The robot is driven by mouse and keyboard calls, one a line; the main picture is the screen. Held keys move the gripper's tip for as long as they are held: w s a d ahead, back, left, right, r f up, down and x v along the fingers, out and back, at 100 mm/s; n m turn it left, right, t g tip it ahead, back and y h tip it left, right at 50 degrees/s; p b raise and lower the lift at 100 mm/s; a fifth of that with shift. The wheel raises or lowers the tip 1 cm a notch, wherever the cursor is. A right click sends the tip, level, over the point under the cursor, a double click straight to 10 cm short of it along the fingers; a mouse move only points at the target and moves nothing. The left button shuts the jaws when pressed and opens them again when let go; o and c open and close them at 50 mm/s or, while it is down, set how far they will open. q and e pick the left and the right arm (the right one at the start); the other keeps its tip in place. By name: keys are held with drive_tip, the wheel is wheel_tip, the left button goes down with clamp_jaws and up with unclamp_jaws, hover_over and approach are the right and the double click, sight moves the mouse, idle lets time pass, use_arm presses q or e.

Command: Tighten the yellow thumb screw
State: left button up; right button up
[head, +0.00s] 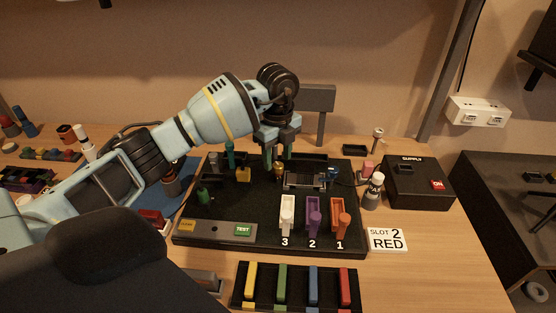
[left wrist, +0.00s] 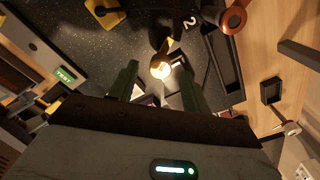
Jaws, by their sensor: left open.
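A small yellow-gold thumb screw (head: 278,170) stands upright on the black board (head: 262,215), towards its back. In the left wrist view the gold knob (left wrist: 160,68) shows with a bright glint, ahead of and between the two green fingers. My left gripper (head: 278,158) points down over the screw, with its fingers spread apart and nothing held between them. I cannot tell whether the fingertips touch the screw. My right gripper is not in view.
White, purple and orange levers (head: 313,218) stand at the board's front right. A green TEST button (head: 243,230) is at the front left. A tray of coloured bars (head: 298,303) lies in front, and a black box (head: 418,185) stands at right.

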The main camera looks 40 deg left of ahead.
use_arm(q)
drive_tip(key=shift+f, duration=0.85)
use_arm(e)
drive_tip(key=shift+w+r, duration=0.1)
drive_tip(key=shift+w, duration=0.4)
use_arm(q)
drive_tip(key=shift+c, duration=0.2)
drive_tip(key=c, duration=1)
drive_tip(key=shift+o, duration=0.3)
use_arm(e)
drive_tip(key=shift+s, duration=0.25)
